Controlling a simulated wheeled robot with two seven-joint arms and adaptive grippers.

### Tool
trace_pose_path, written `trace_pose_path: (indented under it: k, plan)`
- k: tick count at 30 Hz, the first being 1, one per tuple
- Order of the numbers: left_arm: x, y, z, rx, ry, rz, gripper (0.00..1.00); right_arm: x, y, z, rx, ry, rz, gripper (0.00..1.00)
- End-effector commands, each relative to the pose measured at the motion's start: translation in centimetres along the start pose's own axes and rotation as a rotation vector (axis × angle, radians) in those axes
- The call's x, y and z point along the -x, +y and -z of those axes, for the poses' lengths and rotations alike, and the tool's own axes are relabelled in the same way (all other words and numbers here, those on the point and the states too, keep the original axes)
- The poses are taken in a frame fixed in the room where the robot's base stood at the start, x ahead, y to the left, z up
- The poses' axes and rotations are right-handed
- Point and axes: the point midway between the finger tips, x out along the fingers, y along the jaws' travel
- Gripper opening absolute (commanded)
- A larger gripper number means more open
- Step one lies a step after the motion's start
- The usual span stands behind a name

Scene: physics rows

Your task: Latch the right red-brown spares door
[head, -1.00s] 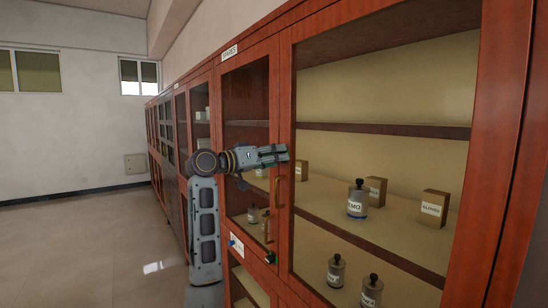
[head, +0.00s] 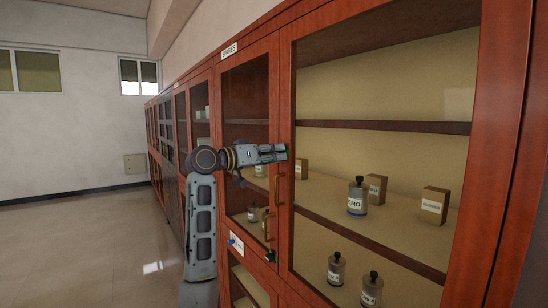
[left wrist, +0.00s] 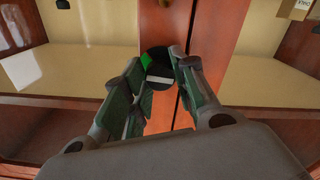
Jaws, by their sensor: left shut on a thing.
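The red-brown cabinet labelled SPARES (head: 229,49) has two glass-fronted doors, both looking flush. The right spares door (head: 284,95) is the larger in view, with a brass handle (head: 278,190). My left gripper (head: 286,152) is at the seam between the doors, above that handle. In the left wrist view its fingers (left wrist: 160,78) are shut around a round black latch knob (left wrist: 157,62) with a green patch and a white mark. The fingers partly cover the knob. In the head view only a bit of green shows at the fingertips. My right gripper is not in view.
A lower black and green knob (head: 270,256) and a blue knob (head: 231,243) sit beneath the doors. Bottles (head: 357,197) and small boxes (head: 434,205) stand on shelves behind the glass. More cabinets run back along the wall; the floor (head: 95,235) at left is clear.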

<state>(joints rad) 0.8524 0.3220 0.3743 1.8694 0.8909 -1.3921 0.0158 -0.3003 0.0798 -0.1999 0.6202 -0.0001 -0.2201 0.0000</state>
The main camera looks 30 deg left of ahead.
Motion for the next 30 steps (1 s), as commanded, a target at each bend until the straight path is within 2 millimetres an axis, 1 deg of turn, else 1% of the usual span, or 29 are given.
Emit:
trace_pose_path:
  k: [1,9,22,26,30]
  plan:
    - [0.1,-0.2,-0.2,-0.024,0.0,0.002,0.04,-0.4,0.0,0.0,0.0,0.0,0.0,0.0]
    - [0.1,-0.2,-0.2,-0.199,0.001,0.004,0.04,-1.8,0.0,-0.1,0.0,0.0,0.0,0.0]
    - [0.1,-0.2,-0.2,-0.523,-0.001,0.003,0.04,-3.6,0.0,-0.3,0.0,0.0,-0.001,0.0]
    - [0.1,-0.2,-0.1,-0.632,-0.001,0.004,0.04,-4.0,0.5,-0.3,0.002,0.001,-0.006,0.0]
    - [0.1,-0.2,-0.1,-0.756,-0.002,0.003,0.04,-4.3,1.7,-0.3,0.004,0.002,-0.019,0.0]
